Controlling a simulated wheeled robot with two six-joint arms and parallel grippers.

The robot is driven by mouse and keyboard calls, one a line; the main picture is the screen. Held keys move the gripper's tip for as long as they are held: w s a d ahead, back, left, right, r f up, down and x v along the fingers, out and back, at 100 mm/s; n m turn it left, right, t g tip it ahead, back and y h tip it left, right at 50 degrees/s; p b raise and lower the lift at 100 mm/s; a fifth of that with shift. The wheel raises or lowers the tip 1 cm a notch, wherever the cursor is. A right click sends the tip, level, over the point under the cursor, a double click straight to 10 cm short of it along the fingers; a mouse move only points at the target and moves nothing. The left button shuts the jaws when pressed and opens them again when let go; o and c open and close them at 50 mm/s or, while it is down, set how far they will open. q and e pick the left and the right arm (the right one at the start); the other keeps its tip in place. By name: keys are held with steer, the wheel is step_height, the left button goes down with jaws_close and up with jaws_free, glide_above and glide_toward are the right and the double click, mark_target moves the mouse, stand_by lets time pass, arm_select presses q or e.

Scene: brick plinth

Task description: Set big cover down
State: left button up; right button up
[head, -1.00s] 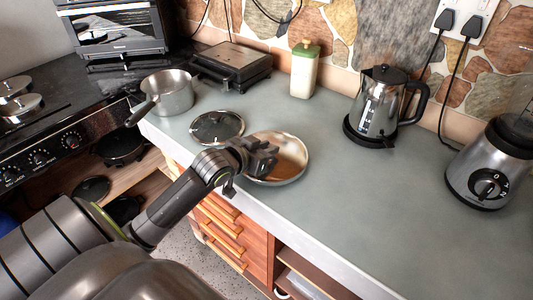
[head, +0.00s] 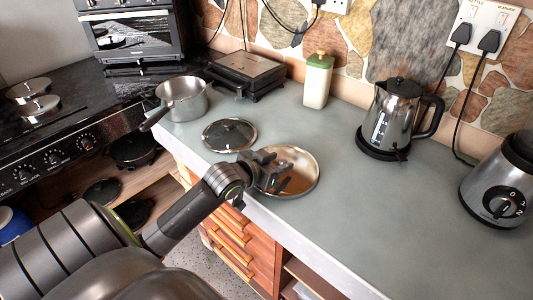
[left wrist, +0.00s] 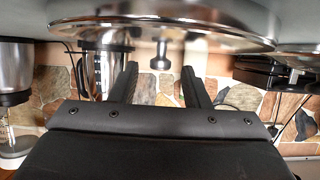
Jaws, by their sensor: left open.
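The big cover (head: 304,166) is a shiny round steel lid lying on the grey counter near its front edge. In the left wrist view, which looks upside down, the big cover (left wrist: 225,27) fills the top and its small knob (left wrist: 160,58) points away from the counter. My left gripper (head: 279,172) is over the left part of the cover in the head view. In the wrist view the left gripper (left wrist: 160,70) is open, with its fingers apart on either side of the knob and not closed on it. My right gripper is not in view.
A smaller glass lid (head: 230,134) lies just behind-left of the cover. A saucepan (head: 184,100), a black grill (head: 246,73), a green-topped jar (head: 317,82), a kettle (head: 393,118) and a blender base (head: 496,188) stand around. The counter right of the cover is clear.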

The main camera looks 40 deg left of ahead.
arm_select(q)
steer(key=d+p+v, duration=0.1)
steer(key=v, duration=1)
steer(key=shift+s+a+r, duration=0.15)
steer(key=shift+s+a, duration=0.15)
steer(key=shift+a, duration=0.2)
